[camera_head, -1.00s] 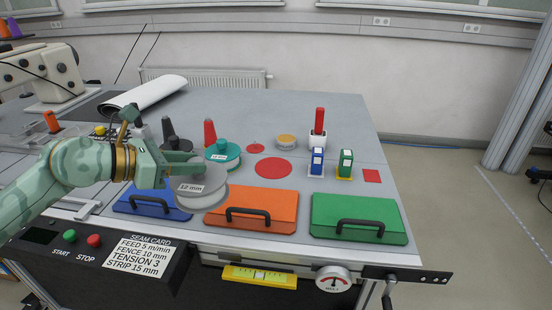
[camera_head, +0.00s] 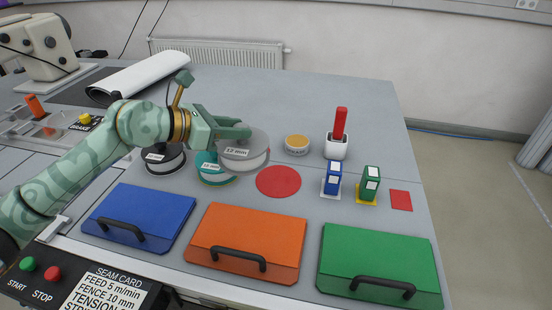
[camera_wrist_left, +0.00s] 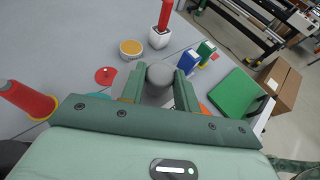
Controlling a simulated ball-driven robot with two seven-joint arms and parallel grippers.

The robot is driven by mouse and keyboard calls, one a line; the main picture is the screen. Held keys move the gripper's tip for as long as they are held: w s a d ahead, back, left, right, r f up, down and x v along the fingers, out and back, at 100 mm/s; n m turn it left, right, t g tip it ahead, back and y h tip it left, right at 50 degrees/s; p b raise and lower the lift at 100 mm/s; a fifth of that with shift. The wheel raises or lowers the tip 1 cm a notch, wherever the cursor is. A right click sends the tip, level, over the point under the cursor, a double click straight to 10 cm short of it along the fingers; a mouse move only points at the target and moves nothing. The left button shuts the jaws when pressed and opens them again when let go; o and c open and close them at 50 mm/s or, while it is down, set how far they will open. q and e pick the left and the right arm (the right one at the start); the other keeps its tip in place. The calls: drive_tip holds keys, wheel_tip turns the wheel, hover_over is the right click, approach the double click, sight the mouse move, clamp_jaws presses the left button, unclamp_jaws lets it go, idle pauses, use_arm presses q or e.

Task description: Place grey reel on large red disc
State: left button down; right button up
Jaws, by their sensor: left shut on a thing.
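The grey reel (camera_head: 243,153), labelled 12 mm, hangs from my left gripper (camera_head: 238,131), which is shut on its top. The reel is above the table, just up and left of the large red disc (camera_head: 278,181) in the head view. The disc is flat on the table and bare. My right gripper is not in view.
A teal reel (camera_head: 214,172) and a dark reel (camera_head: 162,160) stand left of the disc. A yellow-topped round tin (camera_head: 297,144) is behind it. Blue (camera_head: 332,178) and green (camera_head: 369,183) blocks stand to the right. Blue, orange (camera_head: 247,240) and green cases lie in front.

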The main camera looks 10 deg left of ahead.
sight(257, 138)
use_arm(q)
drive_tip(key=x, duration=0.5)
drive_tip(key=shift+s+d+f, duration=0.1)
drive_tip(key=shift+d+f, duration=0.2)
drive_tip(key=w+d+f+b, duration=0.1)
drive_tip(key=f, duration=0.1)
drive_tip(key=d+f+b, duration=0.1)
drive_tip(key=f, duration=0.2)
drive_tip(key=w+d+f+b, duration=0.1)
drive_tip(key=f, duration=0.2)
drive_tip(key=shift+w+d+f, duration=0.15)
drive_tip(key=shift+w+f, duration=0.1)
drive_tip(key=shift+w, duration=0.1)
drive_tip(key=c, duration=1)
unclamp_jaws()
drive_tip(key=shift+c, duration=0.2)
